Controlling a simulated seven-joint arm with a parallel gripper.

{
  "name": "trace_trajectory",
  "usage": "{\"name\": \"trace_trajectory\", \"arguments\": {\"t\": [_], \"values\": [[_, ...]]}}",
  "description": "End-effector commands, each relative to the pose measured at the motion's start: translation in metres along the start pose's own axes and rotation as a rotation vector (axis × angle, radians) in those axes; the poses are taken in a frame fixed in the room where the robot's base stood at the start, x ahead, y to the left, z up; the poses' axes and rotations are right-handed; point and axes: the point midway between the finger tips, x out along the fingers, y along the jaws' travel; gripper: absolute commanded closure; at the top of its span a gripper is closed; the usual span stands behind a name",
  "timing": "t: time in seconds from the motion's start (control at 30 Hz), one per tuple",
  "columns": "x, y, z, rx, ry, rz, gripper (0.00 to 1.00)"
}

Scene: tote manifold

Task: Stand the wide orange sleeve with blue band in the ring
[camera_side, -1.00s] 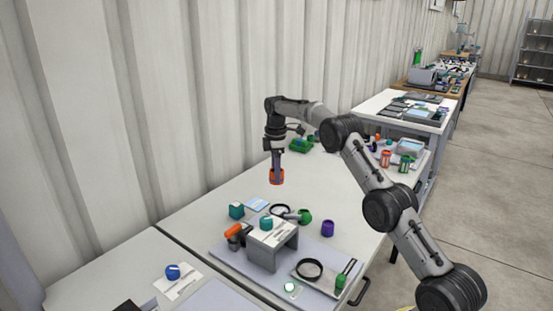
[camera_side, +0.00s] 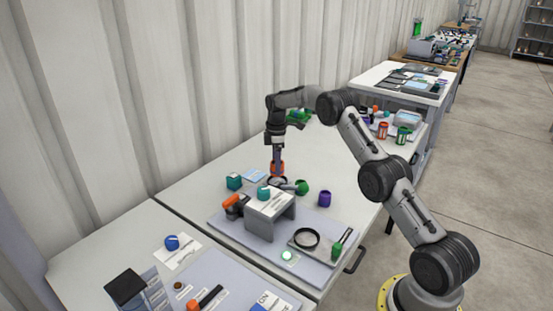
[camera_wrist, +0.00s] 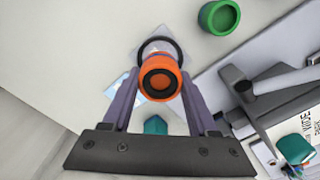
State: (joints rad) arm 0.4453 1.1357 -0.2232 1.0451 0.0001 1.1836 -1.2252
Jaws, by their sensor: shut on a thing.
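An orange sleeve (camera_side: 283,169) is held upright between the fingers of my gripper (camera_side: 277,163). In the wrist view the sleeve (camera_wrist: 160,62) shows its dark round opening, with a finger on either side; I cannot make out a blue band. A black ring (camera_wrist: 178,48) lies beyond the sleeve in the wrist view, partly covered by it. In the side view this ring (camera_side: 271,181) is just below the sleeve, behind the grey stand. I cannot tell whether the sleeve touches it. A second black ring (camera_side: 307,229) lies on the tray in front.
A grey stand (camera_side: 260,222) bears a teal piece (camera_side: 263,193) close in front. A green cup (camera_side: 302,187) is right of the ring, a teal block (camera_side: 234,182) left, and a purple cup (camera_side: 324,199) further right.

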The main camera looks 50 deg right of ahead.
Motion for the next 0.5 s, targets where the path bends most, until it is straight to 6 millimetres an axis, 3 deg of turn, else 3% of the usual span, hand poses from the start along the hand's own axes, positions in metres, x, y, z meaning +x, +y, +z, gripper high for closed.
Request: {"name": "trace_trajectory", "arguments": {"t": [0.5], "values": [[0.031, 0.000, 0.000, 0.000, 0.000, 0.000, 1.00]]}}
